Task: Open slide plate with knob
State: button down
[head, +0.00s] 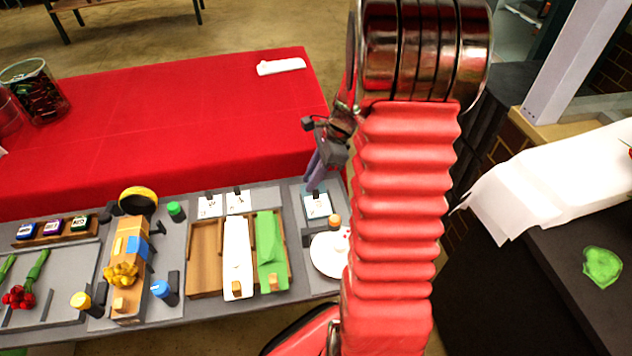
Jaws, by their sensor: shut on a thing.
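My gripper (313,186) points down at the right end of the grey station. Its purple-grey fingers are shut at a small dark knob at the back edge of a white square plate (317,207). The fingers hide most of this knob. Which part is the slide plate is not certain.
A white round dish (327,255) lies in front of the gripper, partly behind my red arm. Left are a wooden holder (130,250) with a yellow bow, colored-capped bottles and red roses (20,297). The red table (180,120) behind is mostly clear.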

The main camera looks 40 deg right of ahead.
jog(key=shift+a, duration=0.15)
jog(key=c, duration=2)
grip_release()
jog(key=shift+o, duration=0.5)
jog(key=shift+r, duration=0.1)
jog(key=v, duration=1.3)
jog(key=shift+d+r, duration=0.2)
jog(key=shift+d, duration=0.05)
jog(key=shift+s, duration=0.1)
